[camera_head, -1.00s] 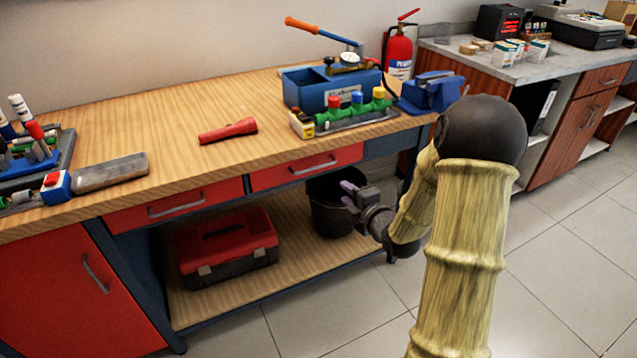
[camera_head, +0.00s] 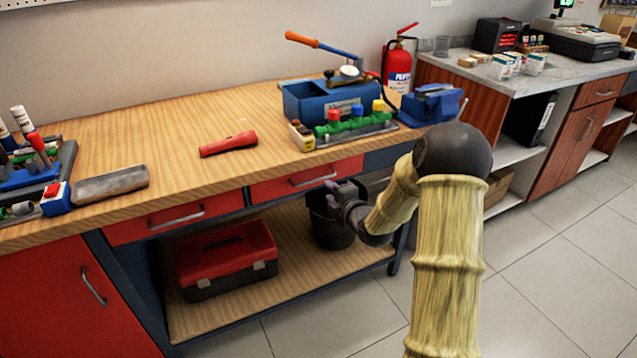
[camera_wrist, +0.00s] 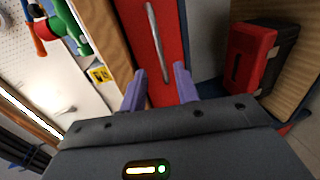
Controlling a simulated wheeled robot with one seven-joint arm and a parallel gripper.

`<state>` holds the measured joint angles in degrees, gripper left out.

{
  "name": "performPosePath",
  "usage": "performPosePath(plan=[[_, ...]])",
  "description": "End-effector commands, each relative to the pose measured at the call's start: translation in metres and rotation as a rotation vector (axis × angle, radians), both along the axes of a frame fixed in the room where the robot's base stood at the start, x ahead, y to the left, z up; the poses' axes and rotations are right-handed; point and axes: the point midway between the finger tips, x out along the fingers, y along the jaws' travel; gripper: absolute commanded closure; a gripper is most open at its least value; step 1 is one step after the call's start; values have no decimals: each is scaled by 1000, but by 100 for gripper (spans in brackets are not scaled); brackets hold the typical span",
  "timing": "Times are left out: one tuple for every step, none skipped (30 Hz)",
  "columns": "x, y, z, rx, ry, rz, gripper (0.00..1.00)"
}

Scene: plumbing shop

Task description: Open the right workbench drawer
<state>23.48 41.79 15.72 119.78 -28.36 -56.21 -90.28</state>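The right workbench drawer (camera_head: 270,191) has a red front with a silver bar handle (camera_head: 313,180), and it is closed under the wooden top. My gripper (camera_head: 333,190) is just in front of and below the right end of that drawer, seen from the side. In the wrist view my gripper (camera_wrist: 160,88) has its two purple fingers spread apart with nothing between them. The red drawer front (camera_wrist: 172,65) fills the space beyond the fingers, and the handle (camera_wrist: 155,40) lies ahead, apart from the fingertips. The handle runs lengthwise between the fingers' directions.
The left drawer (camera_head: 130,228) is closed. A red toolbox (camera_head: 228,255) and a dark bucket (camera_head: 328,225) stand on the lower shelf, the bucket close beneath my gripper. A red flashlight (camera_head: 228,144), a blue pump box (camera_head: 325,100) and a vise (camera_head: 430,105) sit on top.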

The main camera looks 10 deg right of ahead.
Motion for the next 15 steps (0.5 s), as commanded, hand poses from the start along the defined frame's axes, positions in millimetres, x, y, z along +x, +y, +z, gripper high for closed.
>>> performPosePath(plan=[[9, 3, -2, 1, -2, 1, 69], [14, 4, -4, 0, -1, 1, 69], [20, 6, -5, 0, -1, 1, 69], [25, 7, -6, 0, -1, 1, 69], [29, 9, -7, 2, -1, 2, 69], [35, 10, -8, 2, -2, 2, 69], [40, 11, -9, 2, -1, 2, 69], [44, 12, -10, 1, -1, 1, 69], [50, 14, -11, 1, -1, 0, 69], [54, 15, -13, 2, 1, 0, 69], [59, 16, -13, 1, -1, 0, 69], [63, 17, -14, 1, -1, 0, 69], [67, 18, -15, 1, -1, 1, 69], [70, 19, -16, 0, 0, 1, 69], [73, 20, -16, 0, -1, 0, 69]])
